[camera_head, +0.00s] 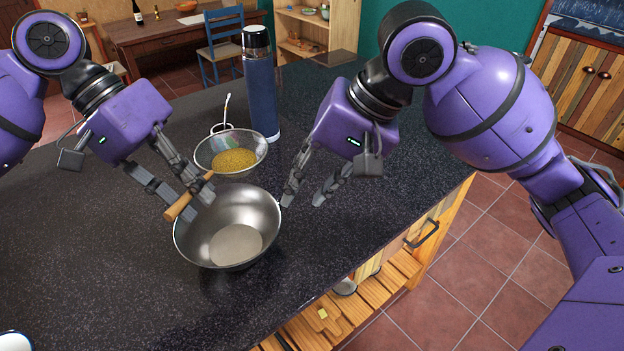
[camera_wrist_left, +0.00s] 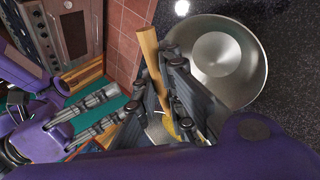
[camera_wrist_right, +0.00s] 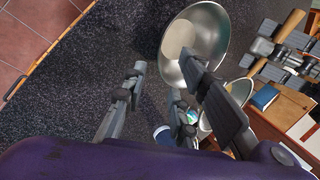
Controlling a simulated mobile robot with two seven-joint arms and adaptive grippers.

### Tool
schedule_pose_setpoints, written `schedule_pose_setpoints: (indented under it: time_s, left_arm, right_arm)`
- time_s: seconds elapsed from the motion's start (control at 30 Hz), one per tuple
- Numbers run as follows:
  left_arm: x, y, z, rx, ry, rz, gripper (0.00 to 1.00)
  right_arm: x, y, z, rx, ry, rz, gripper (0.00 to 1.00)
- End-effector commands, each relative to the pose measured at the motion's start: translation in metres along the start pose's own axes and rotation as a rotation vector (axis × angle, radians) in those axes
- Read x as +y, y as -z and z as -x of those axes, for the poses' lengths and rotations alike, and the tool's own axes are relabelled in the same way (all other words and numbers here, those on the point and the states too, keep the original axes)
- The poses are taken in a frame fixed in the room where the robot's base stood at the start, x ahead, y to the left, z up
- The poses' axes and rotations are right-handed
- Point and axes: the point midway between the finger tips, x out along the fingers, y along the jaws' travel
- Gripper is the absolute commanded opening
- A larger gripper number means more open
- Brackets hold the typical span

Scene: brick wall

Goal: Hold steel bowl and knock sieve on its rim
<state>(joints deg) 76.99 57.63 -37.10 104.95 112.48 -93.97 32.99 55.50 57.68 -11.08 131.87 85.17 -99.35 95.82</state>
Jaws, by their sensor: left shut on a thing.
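The steel bowl (camera_head: 255,215) stands on the dark counter in the head view and appears empty. It also shows in the left wrist view (camera_wrist_left: 245,70) and the right wrist view (camera_wrist_right: 212,25). The sieve (camera_head: 231,152), with yellow grains in it, is just behind the bowl. Its wooden handle (camera_head: 188,197) points toward the bowl's left rim and shows in the left wrist view (camera_wrist_left: 149,45). My left gripper (camera_head: 197,203) is shut on this handle.
A tall blue flask (camera_head: 259,85) stands on the counter (camera_head: 90,245) behind the sieve. A thin white-tipped utensil (camera_head: 227,108) shows beside it. The counter's front right edge runs past the bowl, with wooden shelves (camera_head: 375,290) below.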

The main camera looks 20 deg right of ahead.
Motion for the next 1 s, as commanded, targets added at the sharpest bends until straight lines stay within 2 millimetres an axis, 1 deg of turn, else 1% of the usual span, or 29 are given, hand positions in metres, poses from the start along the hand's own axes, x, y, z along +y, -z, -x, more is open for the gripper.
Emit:
schedule_pose_setpoints:
  time_s: [0.17,0.4,0.6,0.7,0.8,1.0]
  left_arm:
    - [0.000,0.000,0.000,0.000,0.000,0.000,0.00]
    - [0.000,0.000,0.000,0.000,0.000,0.000,0.00]
    - [0.000,0.000,0.000,0.000,0.000,-0.001,0.00]
    - [0.000,0.000,0.000,0.000,0.000,-0.001,0.00]
    - [0.000,0.000,0.000,0.001,0.000,-0.001,0.00]
    - [0.000,0.000,0.000,0.001,0.000,-0.001,0.00]
  right_arm:
    - [0.000,-0.002,-0.021,-0.006,0.000,0.001,0.27]
    - [0.000,-0.002,-0.068,-0.006,0.000,0.000,0.27]
    - [0.000,-0.001,-0.100,-0.003,0.001,0.000,0.27]
    - [0.000,0.000,-0.109,-0.002,0.000,0.000,0.27]
    - [0.000,-0.001,-0.115,-0.002,0.000,0.000,0.27]
    - [0.000,0.000,-0.118,0.000,0.001,0.001,0.27]
